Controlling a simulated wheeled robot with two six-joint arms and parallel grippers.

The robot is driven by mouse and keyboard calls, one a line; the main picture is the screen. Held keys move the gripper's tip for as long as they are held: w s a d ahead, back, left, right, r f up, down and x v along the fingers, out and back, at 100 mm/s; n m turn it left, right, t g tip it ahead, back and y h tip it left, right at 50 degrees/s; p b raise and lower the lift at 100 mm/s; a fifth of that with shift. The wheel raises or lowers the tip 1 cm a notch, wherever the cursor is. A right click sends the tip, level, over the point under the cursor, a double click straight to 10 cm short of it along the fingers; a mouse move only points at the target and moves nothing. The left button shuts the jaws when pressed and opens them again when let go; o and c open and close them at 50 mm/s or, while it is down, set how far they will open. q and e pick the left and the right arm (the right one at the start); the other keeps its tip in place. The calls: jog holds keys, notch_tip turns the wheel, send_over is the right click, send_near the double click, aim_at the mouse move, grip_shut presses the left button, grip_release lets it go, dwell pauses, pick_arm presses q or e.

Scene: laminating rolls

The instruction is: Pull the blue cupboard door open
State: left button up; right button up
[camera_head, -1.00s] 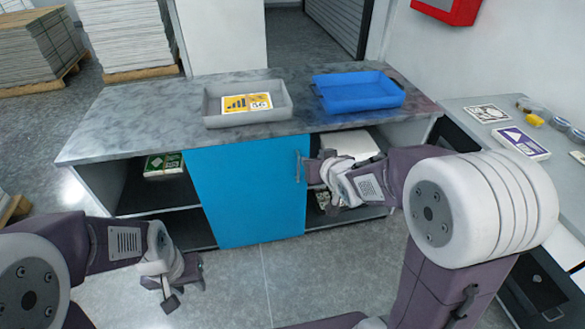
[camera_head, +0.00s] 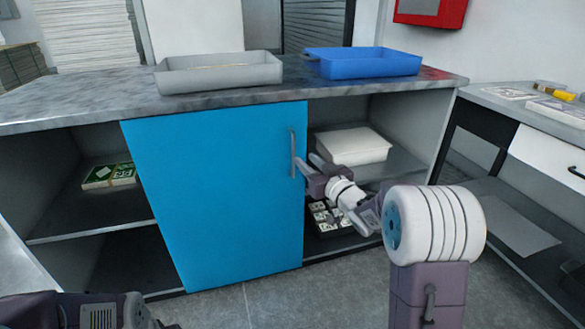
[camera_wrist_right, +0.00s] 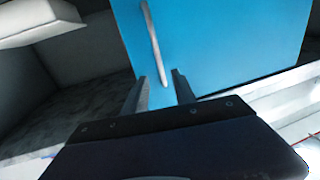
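The blue cupboard door (camera_head: 220,200) covers the middle of the counter front and looks shut. Its upright metal handle (camera_head: 293,153) is near its right edge; the handle also shows in the right wrist view (camera_wrist_right: 154,42). My right gripper (camera_head: 305,168) is just right of the handle.
Open shelves flank the door, with green-labelled packs (camera_head: 108,177) on the left and a white bin (camera_head: 353,146) on the right. A grey tray (camera_head: 218,78) and a blue tray (camera_head: 362,65) stand on the counter. A side table (camera_head: 540,115) is at right. Floor before the door is clear.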

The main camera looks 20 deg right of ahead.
aim_at(294, 149)
jog(key=b+x, duration=0.2)
jog(key=x, duration=0.6)
jog(key=shift+w+a, duration=0.15)
jog(key=shift+w, duration=0.35)
grip_shut()
dwell(0.9)
